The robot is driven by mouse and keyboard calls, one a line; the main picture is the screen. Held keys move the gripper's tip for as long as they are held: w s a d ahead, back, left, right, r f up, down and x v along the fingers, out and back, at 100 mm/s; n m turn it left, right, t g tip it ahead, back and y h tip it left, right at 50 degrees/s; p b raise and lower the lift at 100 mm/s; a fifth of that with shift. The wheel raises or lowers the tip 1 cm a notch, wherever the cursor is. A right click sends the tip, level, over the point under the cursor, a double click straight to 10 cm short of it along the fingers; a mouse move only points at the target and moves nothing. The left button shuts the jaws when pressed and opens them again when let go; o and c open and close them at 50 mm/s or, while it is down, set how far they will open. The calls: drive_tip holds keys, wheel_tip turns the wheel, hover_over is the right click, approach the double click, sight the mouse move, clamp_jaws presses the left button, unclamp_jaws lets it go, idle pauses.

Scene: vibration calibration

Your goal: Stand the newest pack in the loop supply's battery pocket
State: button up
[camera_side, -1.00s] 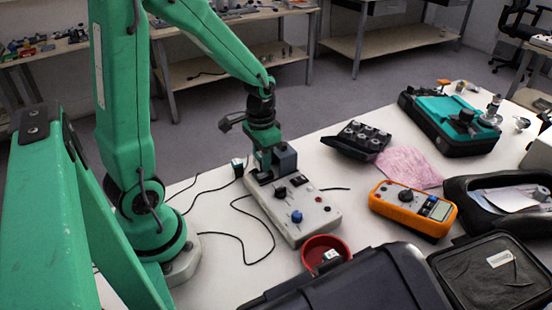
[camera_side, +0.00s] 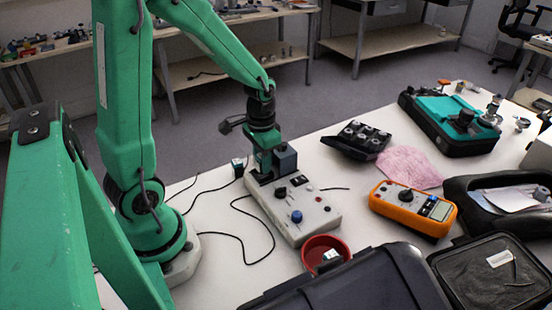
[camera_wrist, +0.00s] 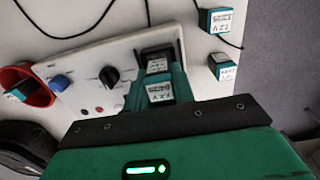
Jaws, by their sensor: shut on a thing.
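The loop supply (camera_side: 318,217) is a pale box with knobs lying on the table. Its dark battery pocket (camera_wrist: 158,50) is at the end under my gripper. My gripper (camera_side: 268,172) points down over that end, its green fingers shut on a pack (camera_wrist: 159,92) with a white and teal label reading about 7.2V. A second pale label (camera_wrist: 157,65) shows just past it, against the pocket. The fingers hide how deep the held pack sits. Two other labelled packs (camera_wrist: 216,21) (camera_wrist: 225,67) stand beside the supply; their dates are hard to read.
A red bowl (camera_side: 322,243) near the supply holds another pack (camera_side: 331,255). A black cable (camera_side: 272,240) loops on the table. An orange meter (camera_side: 412,208), a black tray (camera_side: 357,140) and a dark case (camera_side: 345,285) lie around.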

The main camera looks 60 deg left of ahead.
drive_tip(key=shift+f, duration=0.6)
drive_tip(key=o, duration=1.5)
drive_tip(key=shift+r, duration=0.1)
drive_tip(key=shift+r, duration=3.95)
